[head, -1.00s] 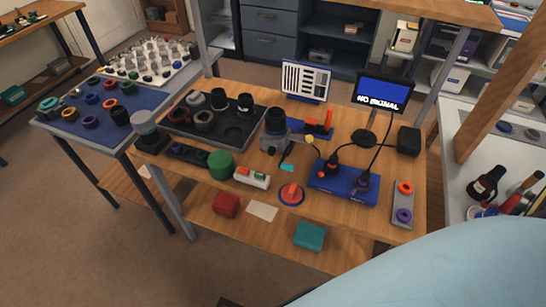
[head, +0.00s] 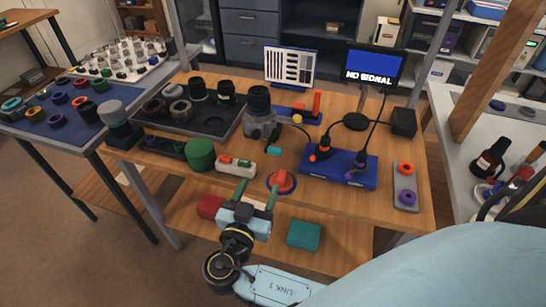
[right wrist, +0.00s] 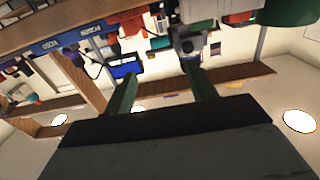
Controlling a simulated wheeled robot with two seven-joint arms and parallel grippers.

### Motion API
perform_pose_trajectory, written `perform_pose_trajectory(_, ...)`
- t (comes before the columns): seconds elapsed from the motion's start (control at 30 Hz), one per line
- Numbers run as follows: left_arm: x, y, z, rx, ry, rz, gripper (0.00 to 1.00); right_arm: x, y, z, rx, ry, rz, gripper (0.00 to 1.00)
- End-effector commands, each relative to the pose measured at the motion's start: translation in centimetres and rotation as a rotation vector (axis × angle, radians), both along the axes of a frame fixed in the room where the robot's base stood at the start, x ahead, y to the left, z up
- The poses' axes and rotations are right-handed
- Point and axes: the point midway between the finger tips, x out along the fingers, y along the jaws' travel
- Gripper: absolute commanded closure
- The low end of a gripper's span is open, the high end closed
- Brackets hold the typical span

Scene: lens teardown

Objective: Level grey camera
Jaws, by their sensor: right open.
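The grey camera (head: 262,130) stands on the wooden bench in the head view, with a black lens (head: 258,97) pointing up. I cannot tell whether it is level. It also shows in the right wrist view (right wrist: 188,42), beyond my fingers. My right gripper (head: 257,187) is open and empty, its two green fingers apart over the bench's front edge. It is well in front of the camera and not touching it. The fingers also show in the right wrist view (right wrist: 158,75). My left gripper is not in view.
Around the camera are a black parts tray (head: 205,127), a blue box with cables (head: 340,170), a monitor (head: 374,68) and a striped chart (head: 290,68). A green cylinder (head: 200,154), a white-and-red item (head: 236,168) and a red knob (head: 281,181) lie along the front.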

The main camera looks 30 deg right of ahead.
Motion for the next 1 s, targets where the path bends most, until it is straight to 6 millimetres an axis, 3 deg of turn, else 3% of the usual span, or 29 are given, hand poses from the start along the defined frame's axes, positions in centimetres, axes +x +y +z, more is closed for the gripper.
perform_pose_trajectory(0.3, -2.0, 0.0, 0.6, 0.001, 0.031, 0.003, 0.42, 4.3, -5.1, 0.1, -0.005, 0.003, 0.0, 0.44)
perform_pose_trajectory(0.5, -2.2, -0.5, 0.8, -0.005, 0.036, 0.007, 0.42, 6.6, -7.8, 0.0, -0.006, 0.007, 0.001, 0.44)
perform_pose_trajectory(0.7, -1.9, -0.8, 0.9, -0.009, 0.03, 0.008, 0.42, 7.8, -9.1, -0.1, -0.003, 0.008, 0.002, 0.44)
perform_pose_trajectory(1.0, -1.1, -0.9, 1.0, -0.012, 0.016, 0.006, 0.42, 7.9, -9.3, -0.1, -0.001, 0.009, 0.001, 0.44)
